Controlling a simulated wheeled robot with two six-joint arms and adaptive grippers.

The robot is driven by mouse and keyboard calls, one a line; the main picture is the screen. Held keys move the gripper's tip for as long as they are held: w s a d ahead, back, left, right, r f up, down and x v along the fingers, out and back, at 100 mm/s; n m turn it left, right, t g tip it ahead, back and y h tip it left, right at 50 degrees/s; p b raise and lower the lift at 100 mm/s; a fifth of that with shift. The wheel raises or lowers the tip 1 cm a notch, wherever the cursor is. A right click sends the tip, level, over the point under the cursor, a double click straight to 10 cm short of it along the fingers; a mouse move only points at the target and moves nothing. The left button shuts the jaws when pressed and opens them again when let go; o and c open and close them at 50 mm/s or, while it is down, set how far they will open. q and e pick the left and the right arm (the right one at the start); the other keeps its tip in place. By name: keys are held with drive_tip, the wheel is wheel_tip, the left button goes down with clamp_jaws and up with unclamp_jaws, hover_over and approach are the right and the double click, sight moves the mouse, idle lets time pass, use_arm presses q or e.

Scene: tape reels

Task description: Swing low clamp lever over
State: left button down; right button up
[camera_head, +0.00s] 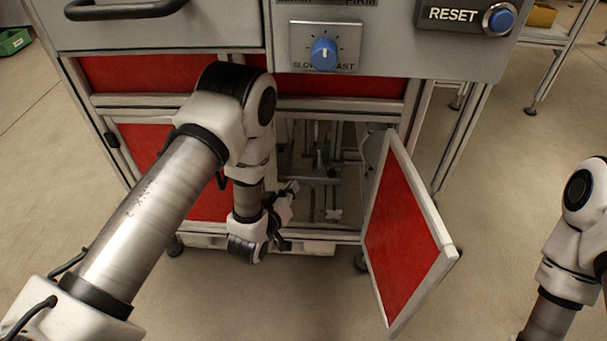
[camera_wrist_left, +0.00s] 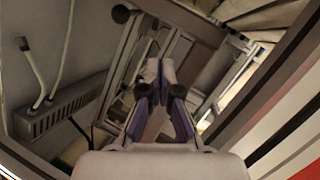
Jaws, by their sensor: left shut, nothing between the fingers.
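My left arm reaches down to the open lower compartment of the red-panelled cabinet (camera_head: 217,207) in the head view. My left gripper (camera_head: 287,200) is at the compartment's opening, partly hidden by its own wrist. In the left wrist view the gripper (camera_wrist_left: 158,72) is shut and empty, its fingers pointing into the compartment. A round black knob (camera_wrist_left: 122,14) shows at the upper left there, apart from the fingers; it may be the clamp lever's end, but I cannot tell for sure. In the head view the lever cannot be made out among the metal parts inside. My right gripper is out of the frame.
A red door (camera_head: 402,240) stands swung open to the right of the compartment. Above are a blue speed knob (camera_head: 324,54) and a blue RESET button (camera_head: 501,18). In the left wrist view a grey slotted strip (camera_wrist_left: 70,112) with cables lies at the left. The floor in front is clear.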

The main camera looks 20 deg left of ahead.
use_arm(q)
drive_tip(key=b, duration=0.5)
approach(315, 173)
drive_tip(key=w+r, duration=0.2)
drive_tip(key=w, duration=0.2)
drive_tip(key=w+f+b, duration=0.1)
drive_tip(key=w+b, duration=0.1)
drive_tip(key=w+f+b, duration=0.1)
drive_tip(key=shift+d+f, duration=0.25)
drive_tip(key=shift+f, duration=0.05)
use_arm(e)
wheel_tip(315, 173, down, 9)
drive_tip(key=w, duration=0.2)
use_arm(q)
drive_tip(key=shift+s, duration=0.1)
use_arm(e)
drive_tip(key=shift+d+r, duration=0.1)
use_arm(q)
drive_tip(key=shift+f+p, duration=0.35)
drive_tip(key=shift+p, duration=0.3)
drive_tip(key=shift+w+a+f, duration=0.1)
drive_tip(key=shift+w+f, duration=0.15)
drive_tip(key=shift+w, duration=0.05)
drive_tip(key=shift+r, duration=0.1)
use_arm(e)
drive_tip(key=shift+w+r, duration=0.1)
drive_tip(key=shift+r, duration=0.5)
